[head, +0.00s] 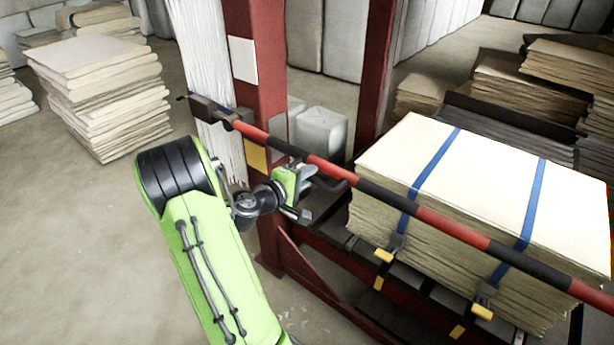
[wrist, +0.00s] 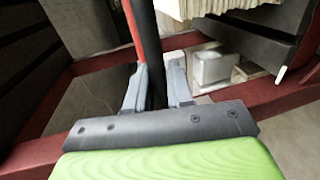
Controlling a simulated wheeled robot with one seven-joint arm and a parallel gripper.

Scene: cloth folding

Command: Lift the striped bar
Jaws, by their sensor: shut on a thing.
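The striped bar (head: 448,225) is red and black. In the head view it slants from a dark bracket by the red post at upper left down to the right edge, passing in front of the strapped stack. My gripper (head: 309,172) is at the bar's left part, just right of the red post. In the wrist view the bar (wrist: 146,38) runs up from between the two grey fingers, and my gripper (wrist: 158,88) is shut on its black section. The bar's right end is out of the head view.
A strapped stack of sheets (head: 490,185) with blue bands stands behind the bar on a dark conveyor. The red post (head: 262,60) and hanging white strips (head: 207,70) are at the bar's left end. Another sheet stack (head: 100,95) stands at left. Open floor lies at lower left.

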